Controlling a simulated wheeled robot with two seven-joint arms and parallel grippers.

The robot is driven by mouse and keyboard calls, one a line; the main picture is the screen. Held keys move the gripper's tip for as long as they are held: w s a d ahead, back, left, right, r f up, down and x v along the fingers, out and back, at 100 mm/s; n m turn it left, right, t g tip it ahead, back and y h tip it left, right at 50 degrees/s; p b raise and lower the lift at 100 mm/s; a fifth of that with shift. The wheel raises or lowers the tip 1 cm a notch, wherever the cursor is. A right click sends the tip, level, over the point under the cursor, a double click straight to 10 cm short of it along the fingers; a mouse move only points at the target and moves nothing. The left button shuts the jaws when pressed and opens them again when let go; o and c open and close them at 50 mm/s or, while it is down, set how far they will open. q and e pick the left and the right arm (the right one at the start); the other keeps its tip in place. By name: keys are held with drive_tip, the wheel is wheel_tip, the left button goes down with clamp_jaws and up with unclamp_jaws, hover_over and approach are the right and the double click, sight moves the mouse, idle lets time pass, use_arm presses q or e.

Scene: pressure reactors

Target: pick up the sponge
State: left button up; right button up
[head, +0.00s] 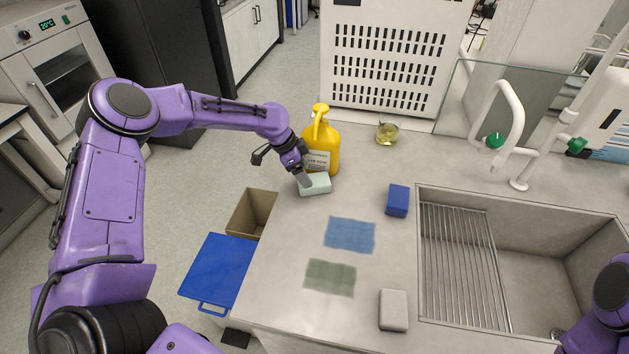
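A pale green block, which looks like a sponge (315,186), lies on the grey counter just in front of the yellow bottle. My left gripper (305,179) points down at its upper left part, with the fingertips at or just over it. The fingers overlap the block from this angle, so I cannot tell whether they are open or shut on it. A blue block (397,201) and a light grey block (393,310), also sponge-like, lie further right and nearer on the counter. Part of my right arm shows at the lower right edge; its gripper is out of view.
The yellow bottle (322,146) stands right behind my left gripper. A small glass dish with yellow liquid (387,134) is further back. A blue cloth (350,235) and a green cloth (330,277) lie flat in front. A sink (553,208) is at right.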

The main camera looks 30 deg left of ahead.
use_arm(q)
drive_tip(key=x, duration=0.3)
drive_tip(key=shift+s+p, duration=0.15)
drive_tip(key=shift+p, duration=0.25)
drive_tip(key=shift+f, duration=0.4)
drive_tip(key=c, duration=0.9)
use_arm(e)
drive_tip(key=shift+r, duration=0.8)
use_arm(q)
drive_tip(key=shift+r, duration=0.35)
wheel_tip(320, 180, up, 3)
drive_tip(key=shift+f+b, duration=0.2)
drive_tip(key=shift+b, duration=0.2)
drive_tip(key=s+r+b, duration=0.3)
drive_tip(key=s+r, duration=0.6)
drive_tip(key=s, duration=0.5)
drive_tip(key=shift+d+r, duration=0.35)
drive_tip(key=shift+d, duration=0.15)
use_arm(e)
wheel_tip(320, 180, down, 4)
